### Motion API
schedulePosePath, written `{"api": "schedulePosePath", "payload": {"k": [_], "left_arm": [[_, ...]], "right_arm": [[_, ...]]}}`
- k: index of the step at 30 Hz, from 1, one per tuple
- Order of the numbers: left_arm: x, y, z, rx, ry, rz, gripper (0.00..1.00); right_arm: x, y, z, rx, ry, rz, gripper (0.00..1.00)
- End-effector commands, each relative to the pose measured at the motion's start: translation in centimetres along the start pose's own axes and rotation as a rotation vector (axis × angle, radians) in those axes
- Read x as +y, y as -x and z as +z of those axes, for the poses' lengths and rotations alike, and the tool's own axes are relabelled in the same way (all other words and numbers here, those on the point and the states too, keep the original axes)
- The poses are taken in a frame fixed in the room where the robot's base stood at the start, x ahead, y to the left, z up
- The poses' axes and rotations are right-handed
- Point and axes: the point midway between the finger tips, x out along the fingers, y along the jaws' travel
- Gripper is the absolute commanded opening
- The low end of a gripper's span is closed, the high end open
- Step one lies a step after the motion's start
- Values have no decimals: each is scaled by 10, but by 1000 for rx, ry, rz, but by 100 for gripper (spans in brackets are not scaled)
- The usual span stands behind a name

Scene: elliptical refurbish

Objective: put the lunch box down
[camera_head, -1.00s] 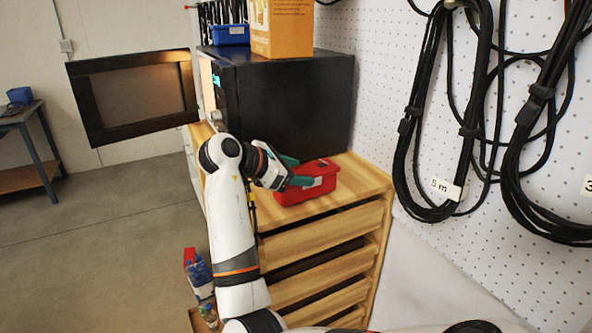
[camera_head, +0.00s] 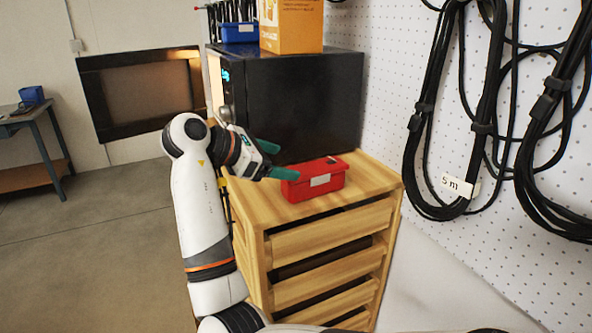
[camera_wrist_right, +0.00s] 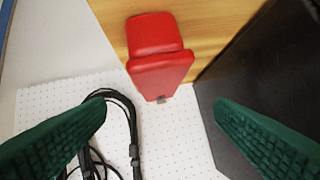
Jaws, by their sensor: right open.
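The red lunch box (camera_head: 315,180) with a pale label rests upright on the wooden cabinet top (camera_head: 262,207), in front of the black microwave. It also shows in the right wrist view (camera_wrist_right: 158,50), ahead of the fingers and clear of both. My right gripper (camera_head: 283,162) is open and empty, with its green fingers just left of the box in the head view. In the right wrist view its two fingers (camera_wrist_right: 165,135) stand wide apart with nothing between them. My left gripper is not in view.
The black microwave (camera_head: 295,105) stands behind the box with its door (camera_head: 142,92) swung open to the left. An orange carton (camera_head: 291,25) and a blue bin (camera_head: 239,33) sit on top of it. Black cables (camera_head: 430,120) hang on the pegboard at right.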

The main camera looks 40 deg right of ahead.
Motion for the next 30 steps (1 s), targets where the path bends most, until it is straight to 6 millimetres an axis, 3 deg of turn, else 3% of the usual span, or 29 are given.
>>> {"api": "schedulePosePath", "payload": {"k": [3,9,30], "left_arm": [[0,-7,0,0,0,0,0],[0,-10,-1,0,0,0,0],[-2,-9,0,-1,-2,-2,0]], "right_arm": [[0,22,1,-1,-1,-2,77],[0,41,0,0,0,1,77],[0,44,0,0,0,1,77]]}}
